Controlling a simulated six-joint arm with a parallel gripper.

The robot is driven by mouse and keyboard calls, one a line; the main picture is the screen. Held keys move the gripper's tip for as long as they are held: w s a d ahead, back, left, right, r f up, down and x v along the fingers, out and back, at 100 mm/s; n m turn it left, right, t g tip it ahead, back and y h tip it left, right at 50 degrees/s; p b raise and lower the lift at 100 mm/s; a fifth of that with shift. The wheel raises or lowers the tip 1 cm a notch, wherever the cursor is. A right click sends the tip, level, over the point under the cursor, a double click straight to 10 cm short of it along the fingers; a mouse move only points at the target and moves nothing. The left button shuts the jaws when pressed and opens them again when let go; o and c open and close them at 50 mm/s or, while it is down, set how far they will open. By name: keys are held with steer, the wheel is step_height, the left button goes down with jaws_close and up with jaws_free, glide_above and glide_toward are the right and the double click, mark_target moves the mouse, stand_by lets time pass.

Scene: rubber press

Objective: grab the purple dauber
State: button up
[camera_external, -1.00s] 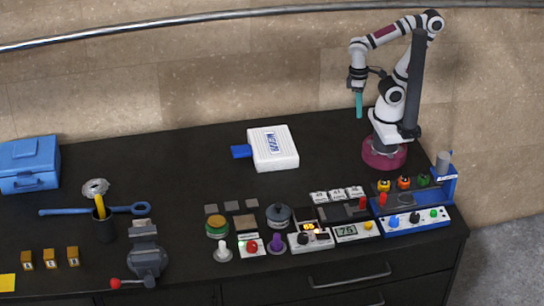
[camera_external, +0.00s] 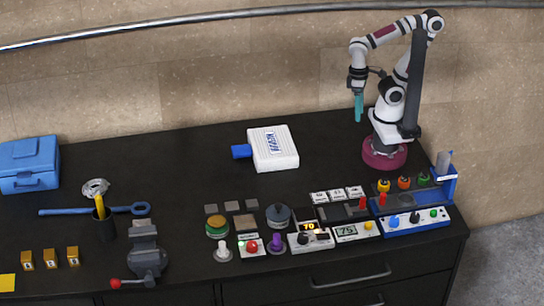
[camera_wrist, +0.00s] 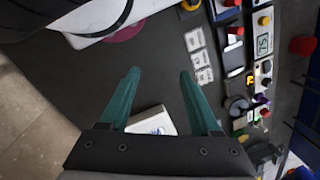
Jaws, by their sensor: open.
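The purple dauber (camera_external: 277,242) stands upright near the front edge of the dark bench, between a red button and a small display box. In the wrist view a small purple spot that looks like it (camera_wrist: 260,99) shows at the right among the devices. My gripper (camera_external: 358,118) hangs high above the back right of the bench, fingers down, far from the dauber. In the wrist view its teal fingers (camera_wrist: 160,72) are spread apart with nothing between them.
A white dauber-like knob (camera_external: 223,251), a red button (camera_external: 251,246), a dark round pot (camera_external: 278,214) and a display box (camera_external: 310,239) crowd around the dauber. A white box (camera_external: 273,148) lies mid-bench. A vise (camera_external: 147,258) stands left.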

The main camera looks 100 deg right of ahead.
steer(key=n+t, duration=0.8)
steer(key=t, duration=0.5)
glide_above(281, 242)
steer(key=s+d, duration=0.3)
steer(key=s, duration=1.1)
step_height(281, 242, down, 12)
steer(key=shift+y, duration=0.3)
steer(key=x, duration=1.6)
steer(key=shift+s+a+f, duration=0.1)
steer(key=shift+s+f, duration=0.05)
jaws_close()
